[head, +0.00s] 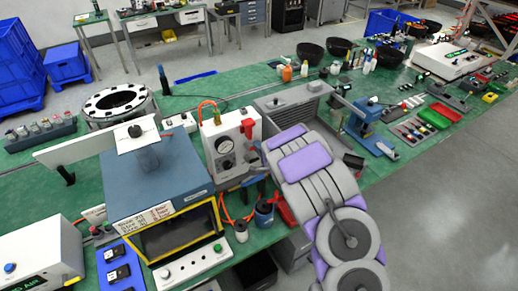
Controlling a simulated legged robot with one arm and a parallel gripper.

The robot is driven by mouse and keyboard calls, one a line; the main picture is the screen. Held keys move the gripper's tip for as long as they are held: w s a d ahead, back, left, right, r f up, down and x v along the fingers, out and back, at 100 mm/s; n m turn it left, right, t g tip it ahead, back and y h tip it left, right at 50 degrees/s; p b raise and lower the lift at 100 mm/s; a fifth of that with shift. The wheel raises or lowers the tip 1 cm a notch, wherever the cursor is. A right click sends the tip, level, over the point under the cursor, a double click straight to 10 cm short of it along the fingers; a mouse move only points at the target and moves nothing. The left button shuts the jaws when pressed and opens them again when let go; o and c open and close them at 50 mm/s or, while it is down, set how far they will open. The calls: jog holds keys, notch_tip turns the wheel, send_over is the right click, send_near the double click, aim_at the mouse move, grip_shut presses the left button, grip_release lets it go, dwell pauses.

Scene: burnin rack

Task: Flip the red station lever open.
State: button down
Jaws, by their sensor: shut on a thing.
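A white station box (226,146) with a round gauge stands mid-bench. My gripper (250,182), small and dark in the head view, is at the box's lower right front, with my arm reaching in from the lower right. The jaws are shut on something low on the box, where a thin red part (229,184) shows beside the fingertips. I take it for the red station lever, but the grip itself is mostly hidden.
A blue-grey machine (160,180) with a yellow-framed screen stands left of the box. A grey finned unit (287,107) is behind my arm. Small dark containers (263,214) and red tubing sit in front. The grey floor (450,200) at the right is clear.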

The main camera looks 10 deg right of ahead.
jog(key=shift+s+a+r+n+t+h+b, duration=0.2)
jog(key=shift+a+r+n+t+h+b, duration=0.3)
jog(key=shift+n+b, duration=1.4)
jog(key=shift+s+a+r+n+t+h+b, duration=0.25)
jog(key=shift+a+n+b, duration=0.4)
jog(key=shift+n, duration=2.5)
jog(key=shift+s+a+r+n+t+h+b, duration=0.25)
jog(key=shift+a+n+t+h+b, duration=0.3)
jog(key=shift+n+b, duration=1.35)
jog(key=shift+r+n+p, duration=0.1)
jog(key=shift+n+p, duration=0.5)
jog(key=shift+n, duration=0.15)
jog(key=c, duration=1.3)
grip_release()
jog(key=shift+w+a, duration=0.1)
jog(key=shift+o, duration=1)
jog(key=shift+r, duration=0.2)
